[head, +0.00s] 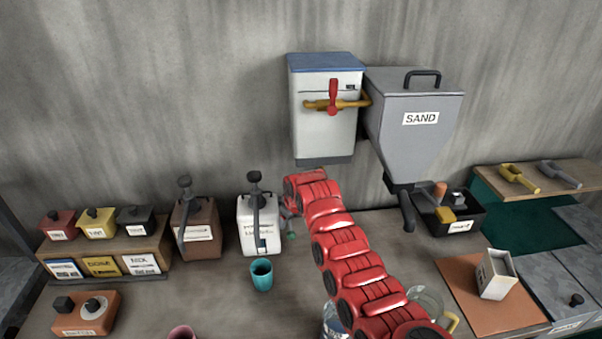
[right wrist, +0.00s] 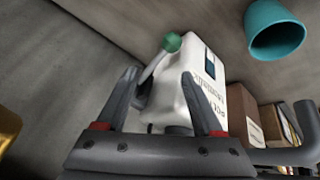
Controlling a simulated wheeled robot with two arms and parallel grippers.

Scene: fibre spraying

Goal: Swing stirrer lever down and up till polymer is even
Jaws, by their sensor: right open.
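The white polymer container (head: 250,213) stands on the bench with a dark pump on top; its label is partly covered by the spout. It shows upside down in the right wrist view (right wrist: 205,88). Its stirrer lever, a grey arm with a green knob (head: 291,235), is on its right side, with the knob low. In the right wrist view the green knob (right wrist: 172,42) lies just beyond the fingertips and the lever's arm runs between the fingers. My right gripper (right wrist: 158,73) is open around that space, holding nothing. My left gripper is out of view.
A teal cup (head: 262,276) stands in front of the polymer container. A brown container (head: 200,235) is to its left. The SAND hopper (head: 415,125) and a white wall box (head: 325,130) hang behind. A glass jug (head: 428,300) stands beside my right arm.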

